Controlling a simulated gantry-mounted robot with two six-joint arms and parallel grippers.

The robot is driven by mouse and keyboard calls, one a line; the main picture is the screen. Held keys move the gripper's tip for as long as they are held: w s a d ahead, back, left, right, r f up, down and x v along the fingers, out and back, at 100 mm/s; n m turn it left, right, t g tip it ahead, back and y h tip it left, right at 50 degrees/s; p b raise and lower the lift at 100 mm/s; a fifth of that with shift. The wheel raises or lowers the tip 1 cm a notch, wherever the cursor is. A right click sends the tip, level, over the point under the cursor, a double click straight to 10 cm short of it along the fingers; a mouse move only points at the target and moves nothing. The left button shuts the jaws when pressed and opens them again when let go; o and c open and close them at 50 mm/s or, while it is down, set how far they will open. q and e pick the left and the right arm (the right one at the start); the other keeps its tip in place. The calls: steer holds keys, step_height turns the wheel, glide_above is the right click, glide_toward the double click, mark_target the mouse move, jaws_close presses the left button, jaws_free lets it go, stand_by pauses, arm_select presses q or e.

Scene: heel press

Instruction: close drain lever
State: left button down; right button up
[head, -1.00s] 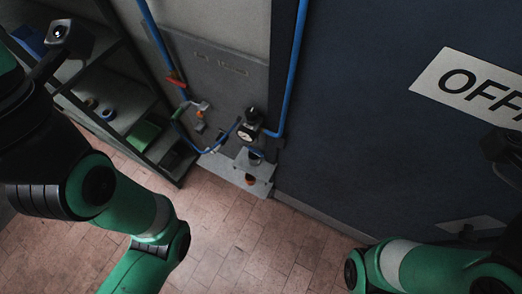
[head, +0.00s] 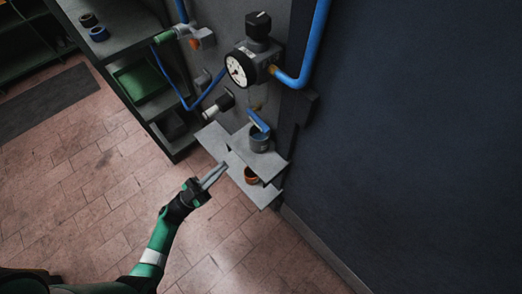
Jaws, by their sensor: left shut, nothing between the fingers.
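A short blue lever-like piece (head: 258,121) sits below the pressure gauge (head: 241,69), just above a grey cup (head: 259,141) on the upper wall plate. I take it for the drain lever, but its exact joint to the pipework is too small to tell. My left gripper (head: 215,175) reaches up from the lower left with its fingers shut and empty. Its tips are near the left edge of the plates, below and left of the lever, and appear apart from it. My right gripper is out of view.
An orange-brown cup (head: 251,176) stands on the lower plate (head: 262,193). A blue pipe (head: 306,50) runs down to the regulator. A shelf with a green bin (head: 142,84) stands at left. A dark panel (head: 420,130) fills the right. The floor is open.

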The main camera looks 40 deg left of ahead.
arm_select(q)
steer(key=f+y, duration=0.1)
glide_toward(258, 120)
steer(key=w, duration=0.1)
steer(key=w+d+r, duration=0.1)
steer(key=w, duration=0.1)
steer(key=w+d+r, duration=0.1)
steer(key=w, duration=0.1)
steer(key=shift+w, duration=0.1)
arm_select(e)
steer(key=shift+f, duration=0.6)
